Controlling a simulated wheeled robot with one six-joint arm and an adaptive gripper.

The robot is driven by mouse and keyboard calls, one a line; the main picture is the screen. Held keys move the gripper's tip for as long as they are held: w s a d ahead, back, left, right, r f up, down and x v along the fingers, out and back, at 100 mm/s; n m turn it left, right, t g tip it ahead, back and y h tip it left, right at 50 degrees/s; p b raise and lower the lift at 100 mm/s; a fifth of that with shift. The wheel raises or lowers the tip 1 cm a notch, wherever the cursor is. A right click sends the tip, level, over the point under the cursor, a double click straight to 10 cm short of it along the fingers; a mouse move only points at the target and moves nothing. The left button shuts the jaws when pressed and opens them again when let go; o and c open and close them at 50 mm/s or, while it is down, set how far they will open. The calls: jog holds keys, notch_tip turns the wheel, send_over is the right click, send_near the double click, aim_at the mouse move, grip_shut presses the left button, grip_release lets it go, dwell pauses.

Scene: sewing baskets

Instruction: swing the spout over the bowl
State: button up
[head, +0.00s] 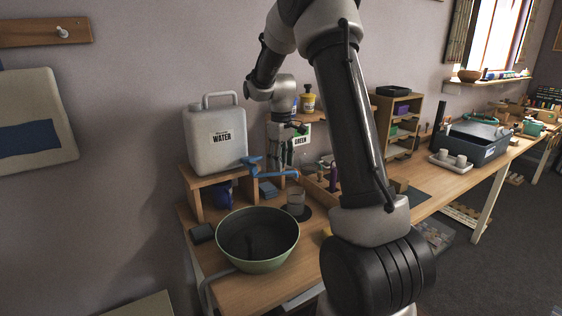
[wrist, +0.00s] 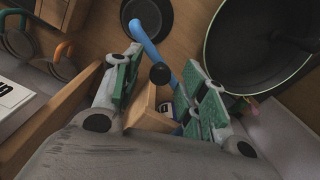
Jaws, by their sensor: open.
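A white water container (head: 218,138) with a handle stands on a small wooden stand. My gripper (head: 285,158) is open, pointing down at the spout. In the wrist view, the blue spout (wrist: 146,42) runs between my green-padded fingers (wrist: 160,66), with a black knob in front; contact cannot be told.
A small wooden shelf with a yellow bottle (head: 308,99) and a GREEN label is behind my gripper. A wooden tray (head: 318,190) lies right of the glass. A blue-grey bin (head: 472,145) and white tray with cups stand farther right.

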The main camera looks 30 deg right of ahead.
grip_shut()
jog(key=shift+s, duration=0.15)
jog(key=s+a+m, duration=0.6)
jog(key=a+m, duration=0.5)
jog(key=m, duration=0.6)
jog(key=shift+a+m, duration=0.3)
dwell(0.4)
dwell(0.4)
